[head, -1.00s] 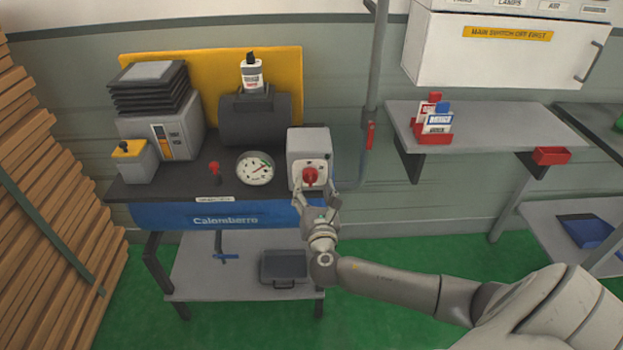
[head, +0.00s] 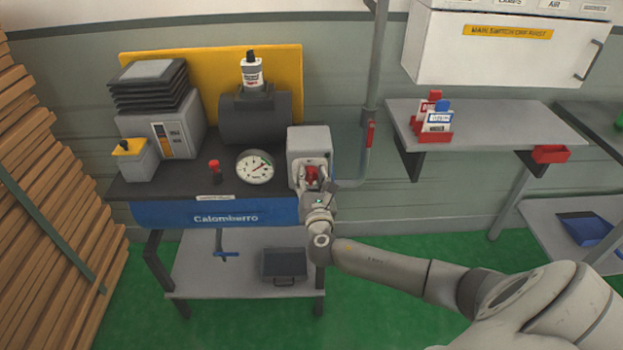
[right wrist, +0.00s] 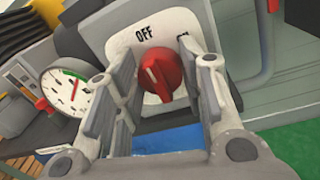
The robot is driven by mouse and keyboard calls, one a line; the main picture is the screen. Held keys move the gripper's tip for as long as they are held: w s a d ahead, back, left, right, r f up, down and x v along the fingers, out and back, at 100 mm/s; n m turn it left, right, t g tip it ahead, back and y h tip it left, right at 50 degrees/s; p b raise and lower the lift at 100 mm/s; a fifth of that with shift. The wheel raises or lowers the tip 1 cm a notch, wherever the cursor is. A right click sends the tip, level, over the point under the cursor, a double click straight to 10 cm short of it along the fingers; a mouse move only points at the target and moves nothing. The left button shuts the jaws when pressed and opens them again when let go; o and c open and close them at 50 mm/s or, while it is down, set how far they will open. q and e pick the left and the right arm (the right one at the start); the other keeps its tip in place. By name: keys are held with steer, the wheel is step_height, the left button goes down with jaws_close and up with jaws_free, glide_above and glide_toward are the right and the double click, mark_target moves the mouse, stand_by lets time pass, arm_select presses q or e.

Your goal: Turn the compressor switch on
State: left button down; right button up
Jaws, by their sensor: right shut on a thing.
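The compressor switch is a grey box (head: 308,142) with a red knob (head: 312,174) on its white front plate, at the right end of the compressor bench. In the right wrist view the red knob (right wrist: 160,73) sits below the word OFF; a second label to its right is mostly hidden by a finger. The pale pointer mark on the knob shows, but I cannot tell exactly which label it points to. My right gripper (head: 313,183) is shut on the knob, one finger on each side; its fingers (right wrist: 163,95) frame the knob in the right wrist view. My left gripper is out of view.
A round gauge (head: 255,167) and a small red-topped lever (head: 215,168) stand left of the switch. A grey pipe (head: 372,90) with a red handle runs up the wall to its right. A shelf (head: 480,125) with tags is further right.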

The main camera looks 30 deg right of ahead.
steer(key=shift+c, duration=0.6)
steer(key=shift+f+m+b, duration=0.2)
steer(key=shift+m+b, duration=0.5)
steer(key=m+b, duration=0.3)
steer(key=m, duration=0.1)
steer(key=shift+f+b, duration=0.2)
steer(key=shift+b, duration=0.15)
steer(key=m+b, duration=0.3)
steer(key=m, duration=0.1)
steer(key=shift+m+h+b, duration=0.3)
steer(key=shift+h, duration=0.1)
steer(key=shift+m+b, duration=0.8)
steer(key=shift+m, duration=0.3)
steer(key=shift+r, duration=0.1)
steer(key=o, duration=1)
steer(key=shift+d, duration=0.1)
steer(key=shift+r, duration=0.1)
